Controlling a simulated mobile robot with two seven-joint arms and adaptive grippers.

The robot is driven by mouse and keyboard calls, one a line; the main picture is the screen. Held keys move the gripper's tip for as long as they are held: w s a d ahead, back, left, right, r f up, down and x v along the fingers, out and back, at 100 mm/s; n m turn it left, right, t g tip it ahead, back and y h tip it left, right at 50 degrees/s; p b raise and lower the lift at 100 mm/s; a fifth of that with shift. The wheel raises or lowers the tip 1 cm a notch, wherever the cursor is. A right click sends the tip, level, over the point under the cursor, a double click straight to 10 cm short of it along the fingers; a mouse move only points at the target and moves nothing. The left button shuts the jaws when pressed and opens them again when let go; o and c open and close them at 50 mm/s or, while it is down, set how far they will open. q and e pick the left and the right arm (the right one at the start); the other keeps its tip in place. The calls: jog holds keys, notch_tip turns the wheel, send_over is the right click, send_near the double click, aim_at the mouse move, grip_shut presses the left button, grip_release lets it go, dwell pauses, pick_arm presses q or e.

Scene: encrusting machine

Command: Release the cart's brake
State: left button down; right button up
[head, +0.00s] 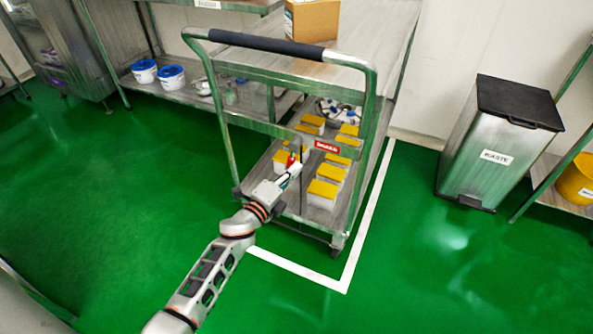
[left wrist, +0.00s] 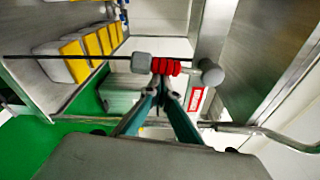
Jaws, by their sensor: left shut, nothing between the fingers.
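The cart (head: 376,67) is a metal trolley with a dark-gripped push handle. A red-and-white label (head: 327,147), too small to read surely, is on its frame and also shows in the left wrist view (left wrist: 196,99). A small red piece (head: 291,160) shows beside it. In the left wrist view a ribbed red grip (left wrist: 172,66) sits between grey knobs, probably the brake lever. My left gripper (head: 294,170) is shut and empty. Its fingertips (left wrist: 165,84) are right at the red grip in the picture; I cannot tell whether they touch. My right gripper is not in view.
Yellow-topped white boxes (head: 323,191) fill the cart's lower shelf, and a cardboard box (head: 312,20) is on top. A waste bin (head: 498,143) stands to the right. A shelf with blue-lidded tubs (head: 171,77) is behind left. The green floor at left is clear.

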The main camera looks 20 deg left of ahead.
pick_arm(q)
jog(key=a+m, duration=0.2)
jog(key=shift+r+m, duration=0.1)
jog(key=shift+m, duration=0.2)
jog(key=a+r+m+g+y+p, duration=0.1)
jog(key=a+r+m+p, duration=0.4)
jog(key=m, duration=0.7)
jog(key=shift+w+a+r+y+p, duration=0.15)
jog(key=shift+a+r+y+p, duration=0.15)
jog(key=shift+a+y+p, duration=0.6)
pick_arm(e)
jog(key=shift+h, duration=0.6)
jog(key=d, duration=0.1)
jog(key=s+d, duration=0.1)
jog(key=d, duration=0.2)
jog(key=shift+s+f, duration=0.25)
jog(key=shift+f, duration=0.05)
pick_arm(q)
jog(key=shift+d+p, duration=0.25)
jog(key=shift+p, duration=0.05)
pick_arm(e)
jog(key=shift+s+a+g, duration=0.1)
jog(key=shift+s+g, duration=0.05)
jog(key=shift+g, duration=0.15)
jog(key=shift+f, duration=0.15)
